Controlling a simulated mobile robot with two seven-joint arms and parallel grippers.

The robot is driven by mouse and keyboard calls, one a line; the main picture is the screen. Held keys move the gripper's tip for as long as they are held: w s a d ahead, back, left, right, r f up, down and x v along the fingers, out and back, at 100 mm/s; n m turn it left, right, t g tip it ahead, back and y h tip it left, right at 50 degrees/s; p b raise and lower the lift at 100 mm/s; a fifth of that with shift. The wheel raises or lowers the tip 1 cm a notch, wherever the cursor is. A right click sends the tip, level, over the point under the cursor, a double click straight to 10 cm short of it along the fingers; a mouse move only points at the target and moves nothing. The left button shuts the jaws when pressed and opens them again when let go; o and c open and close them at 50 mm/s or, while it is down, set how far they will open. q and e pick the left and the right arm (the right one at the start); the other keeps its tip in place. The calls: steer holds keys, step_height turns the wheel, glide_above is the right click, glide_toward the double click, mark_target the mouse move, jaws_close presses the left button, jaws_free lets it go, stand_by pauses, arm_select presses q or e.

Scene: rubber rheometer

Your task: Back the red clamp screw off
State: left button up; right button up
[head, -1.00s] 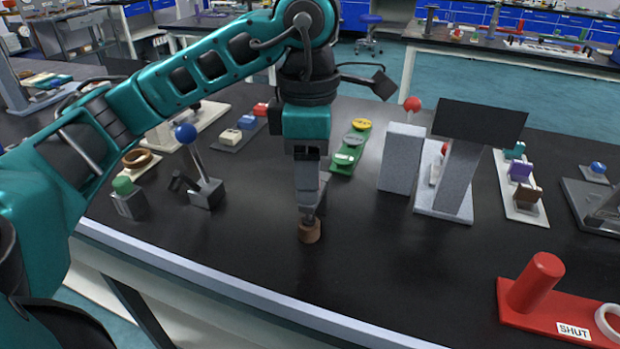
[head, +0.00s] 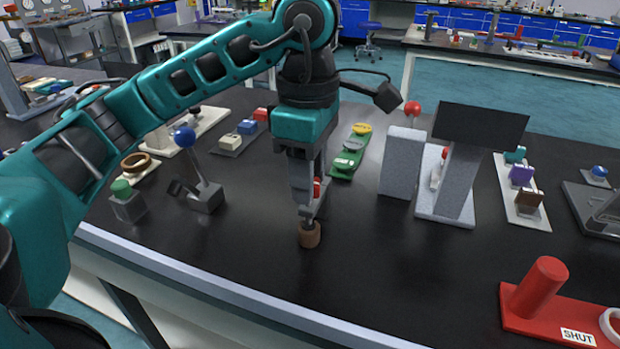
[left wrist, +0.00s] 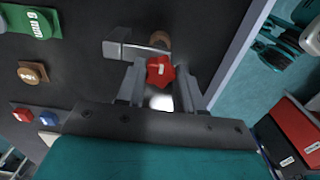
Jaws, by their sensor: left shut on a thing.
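The red clamp screw (left wrist: 160,71) is a lobed red knob in the left wrist view, between the two fingers of my left gripper (left wrist: 160,77). In the head view a small part of the red knob (head: 317,188) shows between the fingers of the left gripper (head: 314,195), which points down at the bench. The gripper is shut on the knob. A grey metal clamp part (left wrist: 125,50) lies beyond the knob, with a brown cylinder (left wrist: 159,39) beside it. In the head view the brown cylinder (head: 309,236) stands on the bench below the gripper. My right gripper is out of view.
A blue-knobbed lever (head: 184,137) and a green-topped block (head: 121,188) stand to the left. A green strip (head: 346,162) with discs lies behind. Grey posts (head: 402,163) stand to the right, and a red SHUT base (head: 560,318) is front right. The black bench between is clear.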

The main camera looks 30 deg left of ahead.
arm_select(q)
steer(key=n, duration=0.4)
steer(key=shift+n, duration=0.4)
steer(key=shift+c, duration=0.2)
steer(key=n+p, duration=0.1)
steer(key=n, duration=0.3)
steer(key=shift+n, duration=0.3)
steer(key=n+p, duration=0.1)
steer(key=n, duration=0.2)
steer(key=shift+n, duration=0.7)
steer(key=shift+s, duration=0.1)
